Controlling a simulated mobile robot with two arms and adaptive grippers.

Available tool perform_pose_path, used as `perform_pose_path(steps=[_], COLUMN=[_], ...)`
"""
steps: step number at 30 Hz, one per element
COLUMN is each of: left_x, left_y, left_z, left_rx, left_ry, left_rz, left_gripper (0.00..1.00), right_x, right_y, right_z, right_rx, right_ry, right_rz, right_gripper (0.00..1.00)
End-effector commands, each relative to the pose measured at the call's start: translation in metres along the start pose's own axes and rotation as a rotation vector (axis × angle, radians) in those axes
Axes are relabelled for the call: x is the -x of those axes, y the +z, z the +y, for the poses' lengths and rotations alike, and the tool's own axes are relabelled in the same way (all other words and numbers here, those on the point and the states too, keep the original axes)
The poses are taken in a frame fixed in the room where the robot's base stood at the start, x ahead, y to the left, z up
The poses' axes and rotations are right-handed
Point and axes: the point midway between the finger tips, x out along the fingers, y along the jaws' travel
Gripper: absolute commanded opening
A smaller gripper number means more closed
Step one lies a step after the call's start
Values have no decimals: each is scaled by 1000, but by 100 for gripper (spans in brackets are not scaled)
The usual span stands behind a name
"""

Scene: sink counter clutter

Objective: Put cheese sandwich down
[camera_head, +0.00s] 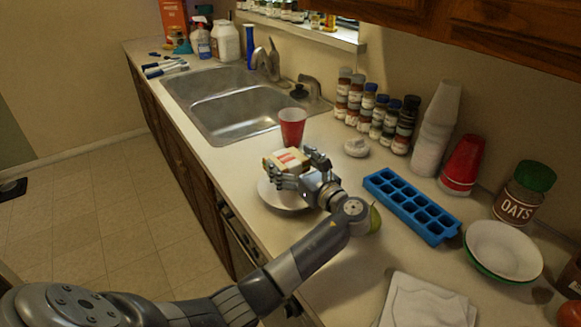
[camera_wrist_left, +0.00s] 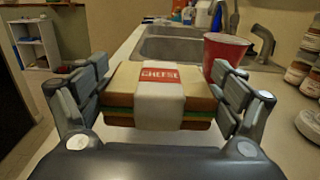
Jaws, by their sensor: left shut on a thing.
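The cheese sandwich (camera_head: 287,160) is a wrapped sandwich with a white band and a red label. In the left wrist view the cheese sandwich (camera_wrist_left: 160,95) sits level between the fingers, and its label reads CHEESE. My left gripper (camera_head: 302,174) is shut on it, with one finger at each side. In the head view they are over a pale round plate (camera_head: 285,204) near the counter's front edge. The arm hides part of the plate, and I cannot tell whether the sandwich touches it. My right gripper is not in view.
A red cup (camera_head: 292,127) stands just behind the sandwich, near the sink (camera_head: 235,108). A green fruit (camera_head: 375,219) is beside my left wrist. A blue ice tray (camera_head: 412,206), bowls (camera_head: 503,250) and a cloth (camera_head: 428,302) occupy the right. Spice jars (camera_head: 376,112) line the wall.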

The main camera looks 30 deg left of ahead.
Motion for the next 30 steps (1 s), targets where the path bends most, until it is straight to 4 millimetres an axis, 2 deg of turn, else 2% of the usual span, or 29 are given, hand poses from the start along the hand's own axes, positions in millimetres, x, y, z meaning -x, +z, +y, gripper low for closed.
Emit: perform_pose_path(steps=[4, 21, 22, 23, 24, 30], left_x=[0, 0, 0, 0, 0, 1], left_y=[-17, -28, -28, -28, -28, -29], left_z=[0, 0, 0, 0, 0, 0], left_rx=[-3, -1, -2, -1, -1, -2], left_ry=[-1, -1, -1, -1, -1, -1], left_rz=[-1, -1, 0, 0, 0, 1], left_gripper=[56, 56, 89, 96, 100, 100], right_x=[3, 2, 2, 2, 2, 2], right_y=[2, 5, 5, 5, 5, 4], right_z=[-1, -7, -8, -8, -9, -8], right_rx=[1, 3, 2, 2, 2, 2], right_ry=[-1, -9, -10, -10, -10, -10], right_rz=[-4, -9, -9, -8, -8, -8], right_gripper=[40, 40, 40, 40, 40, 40])
